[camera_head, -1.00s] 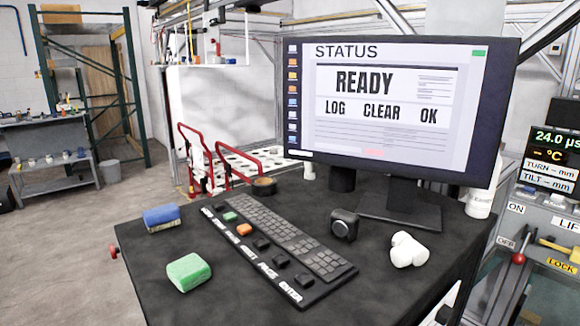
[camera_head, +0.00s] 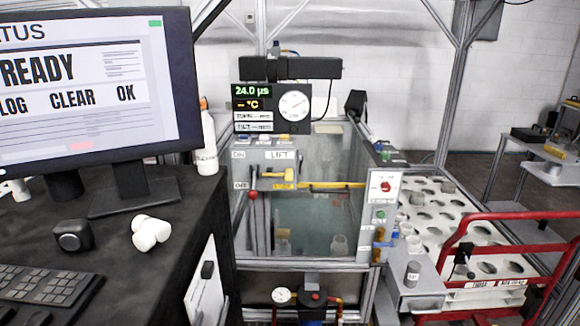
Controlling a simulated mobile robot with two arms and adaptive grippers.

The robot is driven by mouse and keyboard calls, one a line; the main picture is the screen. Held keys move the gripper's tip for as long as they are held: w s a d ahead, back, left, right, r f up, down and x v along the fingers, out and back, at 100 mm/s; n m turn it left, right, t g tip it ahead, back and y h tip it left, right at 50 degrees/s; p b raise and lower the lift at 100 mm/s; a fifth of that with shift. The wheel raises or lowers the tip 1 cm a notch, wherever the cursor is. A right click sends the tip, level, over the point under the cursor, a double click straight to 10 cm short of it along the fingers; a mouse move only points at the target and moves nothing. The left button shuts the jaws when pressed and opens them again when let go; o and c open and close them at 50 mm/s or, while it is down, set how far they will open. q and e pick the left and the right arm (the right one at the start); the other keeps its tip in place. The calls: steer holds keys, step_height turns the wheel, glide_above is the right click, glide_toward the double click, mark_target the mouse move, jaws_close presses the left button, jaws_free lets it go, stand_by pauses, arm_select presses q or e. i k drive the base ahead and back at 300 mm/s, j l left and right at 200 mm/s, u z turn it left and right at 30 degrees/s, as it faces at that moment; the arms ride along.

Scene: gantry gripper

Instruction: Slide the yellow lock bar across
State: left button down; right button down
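A yellow piece with a short upright handle (camera_head: 279,176) sits on the grey panel under the LIFT label, at the middle of the head view. To its right a thin yellow bar (camera_head: 335,185) runs level across the glass-walled tank (camera_head: 310,225). I cannot tell whether the two are one part. A lever with a red knob (camera_head: 253,195) stands just left of the yellow piece, beside the ON and OFF labels. Neither of my grippers is in view.
The black desk (camera_head: 150,235) with the monitor (camera_head: 90,90) and keyboard (camera_head: 45,290) fills the left. A display box (camera_head: 272,108) stands above the panel. A post with a red button (camera_head: 385,187) is at the tank's right. Red rails (camera_head: 510,217) and a perforated white table (camera_head: 440,215) lie farther right.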

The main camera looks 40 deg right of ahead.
mark_target(288, 176)
steer(key=z, duration=1.05)
